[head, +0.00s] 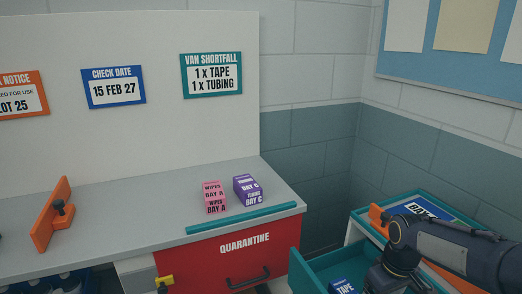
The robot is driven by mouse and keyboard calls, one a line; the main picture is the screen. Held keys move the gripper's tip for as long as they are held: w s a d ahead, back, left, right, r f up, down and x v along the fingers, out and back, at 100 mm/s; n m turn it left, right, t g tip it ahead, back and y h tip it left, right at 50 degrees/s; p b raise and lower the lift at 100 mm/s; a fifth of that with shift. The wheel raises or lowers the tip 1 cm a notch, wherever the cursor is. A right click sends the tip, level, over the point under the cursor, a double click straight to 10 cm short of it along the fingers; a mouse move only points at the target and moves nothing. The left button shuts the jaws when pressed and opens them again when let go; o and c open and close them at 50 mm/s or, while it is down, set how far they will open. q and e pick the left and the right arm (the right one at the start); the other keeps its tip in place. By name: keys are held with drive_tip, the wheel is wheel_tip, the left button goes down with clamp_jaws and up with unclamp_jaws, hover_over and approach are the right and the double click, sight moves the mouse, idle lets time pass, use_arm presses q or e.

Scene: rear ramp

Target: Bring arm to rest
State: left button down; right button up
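My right arm comes in from the right edge, dark grey, and bends down at the wrist above an open teal drawer (318,262). My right gripper (388,282) is at the bottom edge, partly cut off, and its fingers cannot be made out. A blue box labelled TAPE (342,287) lies in the drawer, left of the gripper, with its lower part cut off. Whether the gripper touches it cannot be told. My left arm and gripper are not in view.
A grey counter (120,228) carries a pink WIPES box (214,196), a purple TUBING box (248,190) and an orange bracket (52,215). Below is a shut red QUARANTINE drawer (215,262). A sign (211,75) reads VAN SHORTFALL, 1 x tape, 1 x tubing. A teal-edged unit (440,198) stands right.

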drive_tip(key=s+a+f+m+t+y+b, duration=0.2)
drive_tip(key=s+a+m+t+b, duration=0.15)
drive_tip(key=s, duration=0.65)
drive_tip(key=s+a+f+m+t+y+b, duration=0.15)
drive_tip(key=s+a+b, duration=0.3)
drive_tip(key=s, duration=0.55)
wheel_tip(320, 180, up, 14)
drive_tip(key=p, duration=1.4)
drive_tip(key=shift+s+d+r, duration=0.15)
drive_tip(key=shift+d+r, duration=0.05)
drive_tip(key=shift+d, duration=0.2)
